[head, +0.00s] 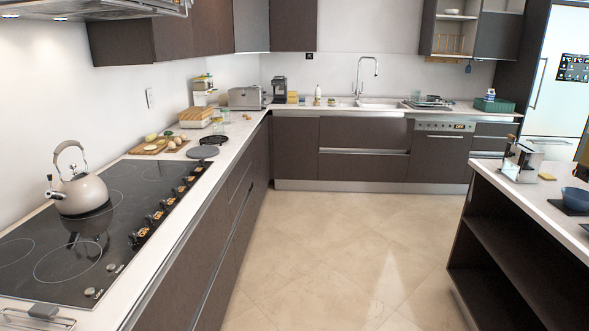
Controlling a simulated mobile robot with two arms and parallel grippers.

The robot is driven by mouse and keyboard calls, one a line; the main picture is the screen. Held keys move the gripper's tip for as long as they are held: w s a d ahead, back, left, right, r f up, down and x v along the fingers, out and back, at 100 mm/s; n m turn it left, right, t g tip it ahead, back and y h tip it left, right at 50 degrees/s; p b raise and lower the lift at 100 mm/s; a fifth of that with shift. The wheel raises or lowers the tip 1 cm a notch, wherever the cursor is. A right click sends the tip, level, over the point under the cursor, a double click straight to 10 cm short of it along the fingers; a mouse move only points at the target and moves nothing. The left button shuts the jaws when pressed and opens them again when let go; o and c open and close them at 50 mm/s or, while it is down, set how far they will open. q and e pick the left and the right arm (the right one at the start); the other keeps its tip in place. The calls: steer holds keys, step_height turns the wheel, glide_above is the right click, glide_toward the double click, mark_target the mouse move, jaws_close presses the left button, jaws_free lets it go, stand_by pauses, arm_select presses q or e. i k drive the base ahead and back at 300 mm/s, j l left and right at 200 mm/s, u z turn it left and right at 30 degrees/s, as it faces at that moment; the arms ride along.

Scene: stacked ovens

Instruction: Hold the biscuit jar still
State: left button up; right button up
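I cannot pick out a biscuit jar for certain in the head view. Some small jar-like containers (222,115) stand on the left counter near the toaster, too small to tell what they are. Neither my left nor my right gripper shows in this view.
A kettle (82,194) stands on the black cooktop (75,245) at left. Beyond it are a wooden board (152,147) with food and a toaster (245,97). A sink (380,103) is at the back. An island (540,195) stands at right. The floor (325,250) between is clear.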

mark_target(218, 128)
steer(key=i, duration=2.1)
steer(key=i+u, duration=0.25)
steer(key=i, duration=0.25)
steer(key=i+l+u, duration=0.25)
steer(key=i, duration=0.2)
steer(key=i+l+u, duration=0.25)
steer(key=i, duration=0.25)
steer(key=i+l+u, duration=0.25)
steer(key=i+l, duration=0.1)
steer(key=i, duration=0.1)
